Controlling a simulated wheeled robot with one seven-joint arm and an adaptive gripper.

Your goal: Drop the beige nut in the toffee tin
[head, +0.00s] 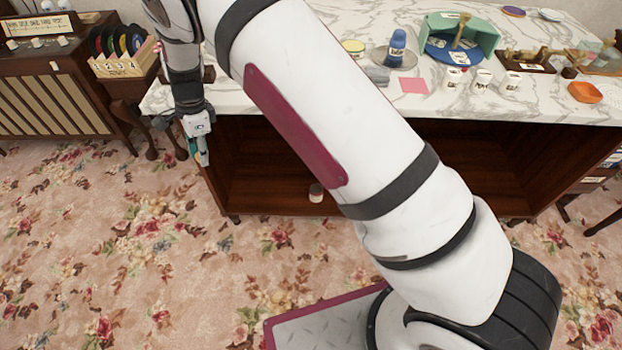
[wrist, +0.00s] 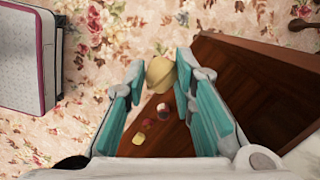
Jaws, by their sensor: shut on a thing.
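My gripper (wrist: 160,68) has its teal fingers closed on the beige nut (wrist: 159,72), which sits between the fingertips in the wrist view. In the head view my gripper (head: 200,153) hangs pointing down at the left end of the marble-topped counter, below its top; the nut cannot be made out there.
The counter (head: 440,108) holds cups, a blue bottle (head: 397,48) and a green box (head: 480,35). Carpet at left is clear.

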